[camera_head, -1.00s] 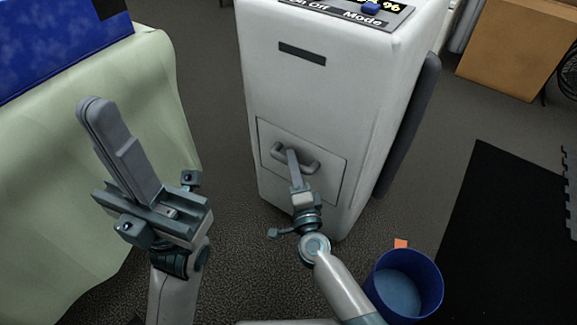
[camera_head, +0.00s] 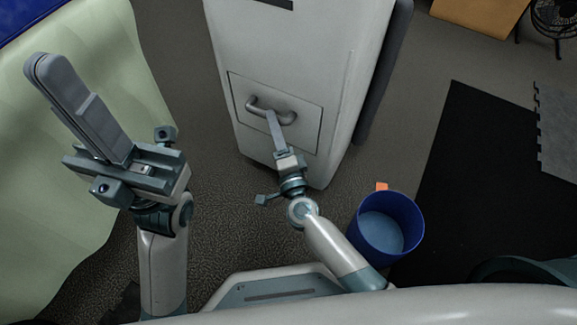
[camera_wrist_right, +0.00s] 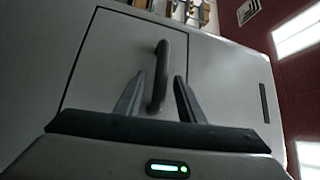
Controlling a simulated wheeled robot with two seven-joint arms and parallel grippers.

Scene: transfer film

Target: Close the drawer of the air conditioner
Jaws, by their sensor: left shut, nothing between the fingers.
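The white air conditioner (camera_head: 345,60) stands at the upper middle of the head view. Its drawer (camera_head: 308,130) is a square front panel with a grey handle (camera_head: 285,117). The panel looks about flush with the body; a small gap cannot be ruled out. My right gripper (camera_head: 269,113) is at the handle. In the right wrist view, the fingers of my right gripper (camera_wrist_right: 157,90) are apart, one on each side of the handle (camera_wrist_right: 163,60); contact is not clear. My left gripper (camera_head: 48,66) is shut and empty, raised at the left, away from the drawer.
A table with a pale green cloth (camera_head: 110,60) stands at the left. A blue bin (camera_head: 410,235) stands on the floor right of my right arm. A black mat (camera_head: 460,170) lies further right. The carpet between the table and the air conditioner is clear.

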